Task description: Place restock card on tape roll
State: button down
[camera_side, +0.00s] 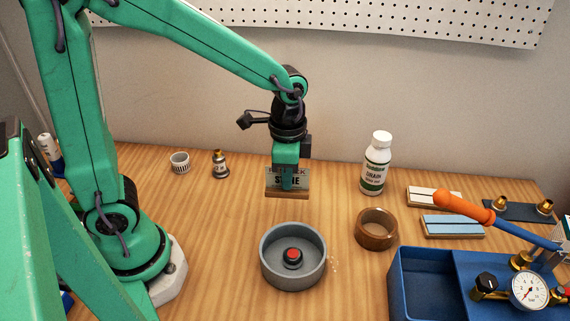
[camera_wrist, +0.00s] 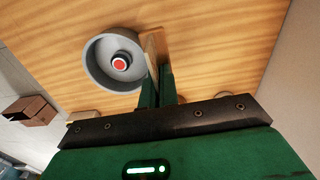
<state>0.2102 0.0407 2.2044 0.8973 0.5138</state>
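The restock card (camera_side: 302,180) is a grey printed sign with a wooden strip along its bottom edge. My gripper (camera_side: 287,183) is shut on it and holds it upright above the table, behind the grey bowl. In the wrist view the card (camera_wrist: 153,44) shows nearly edge-on between my fingers (camera_wrist: 158,88), beside the bowl. The tape roll (camera_side: 377,245) is a brown ring lying flat on the table, to the right of the bowl and in front of the white bottle. The card is apart from the roll, to its left. My fingers hide part of the card's print.
The grey bowl (camera_side: 270,262) holds a black part with a red top (camera_side: 292,254). A white bottle (camera_side: 376,163) stands behind the roll. A blue bin (camera_side: 418,280), gauge (camera_side: 529,290) and orange-handled tool (camera_side: 464,207) crowd the right. Small fittings (camera_side: 220,165) stand at back left.

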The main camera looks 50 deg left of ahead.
jog(key=w+d+r+n, duration=0.2)
jog(key=w+d, duration=0.4)
jog(key=w, duration=0.2)
jog(key=n, duration=0.2)
send_near(378, 222)
jog(key=shift+f, duration=2.2)
jog(key=shift+f, duration=0.1)
jog(key=c, duration=1.7)
grip_release()
notch_tip(378, 222, up, 12)
jog(key=shift+r, duration=0.15)
